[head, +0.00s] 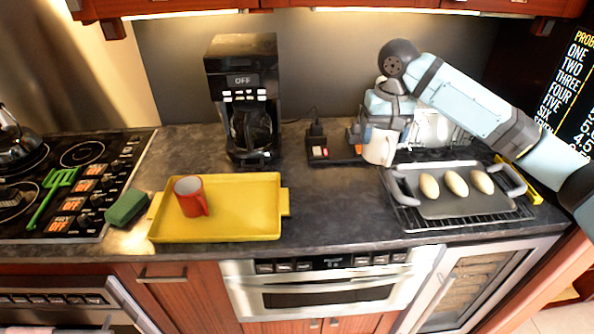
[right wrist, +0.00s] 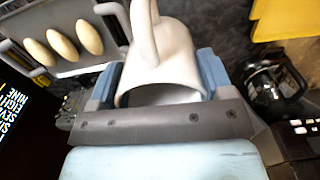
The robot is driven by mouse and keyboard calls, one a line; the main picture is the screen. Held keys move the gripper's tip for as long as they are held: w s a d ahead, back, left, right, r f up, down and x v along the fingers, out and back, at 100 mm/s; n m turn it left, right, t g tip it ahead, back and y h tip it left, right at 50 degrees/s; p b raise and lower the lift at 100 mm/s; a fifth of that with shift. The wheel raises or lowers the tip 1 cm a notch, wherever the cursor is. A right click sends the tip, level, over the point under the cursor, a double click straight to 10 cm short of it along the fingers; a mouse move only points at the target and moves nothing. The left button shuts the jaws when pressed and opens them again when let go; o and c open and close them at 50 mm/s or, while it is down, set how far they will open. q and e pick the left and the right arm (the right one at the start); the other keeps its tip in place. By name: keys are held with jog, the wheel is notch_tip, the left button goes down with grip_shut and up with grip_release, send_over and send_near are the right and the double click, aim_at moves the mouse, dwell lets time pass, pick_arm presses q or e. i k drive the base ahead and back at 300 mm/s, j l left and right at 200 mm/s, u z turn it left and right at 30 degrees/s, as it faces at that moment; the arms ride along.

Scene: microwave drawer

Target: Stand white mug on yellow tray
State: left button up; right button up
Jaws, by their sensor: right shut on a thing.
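The white mug (head: 379,149) is at the back right of the counter, beneath my right gripper (head: 384,130). My right gripper is shut on the mug; in the right wrist view the white mug (right wrist: 165,55) sits between the two blue-grey fingers. The head view does not show clearly whether the mug touches the counter. The yellow tray (head: 245,213) lies on the counter to the left, with a red mug (head: 190,196) standing upright on its left part. The right part of the tray is bare. My left gripper is not in view.
A black coffee maker (head: 241,100) stands behind the tray. A grey baking pan (head: 455,205) with several pale oval pieces sits on a wire rack at the right. A green sponge (head: 126,207) lies left of the tray. The counter between tray and pan is clear.

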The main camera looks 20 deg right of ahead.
aim_at(244, 213)
jog(key=i+j, duration=0.1)
jog(key=j, duration=0.3)
jog(key=i+j, duration=0.1)
jog(key=j, duration=0.25)
jog(key=i+j, duration=0.1)
jog(key=j, duration=0.3)
jog(key=i+j, duration=0.1)
jog(key=j, duration=0.3)
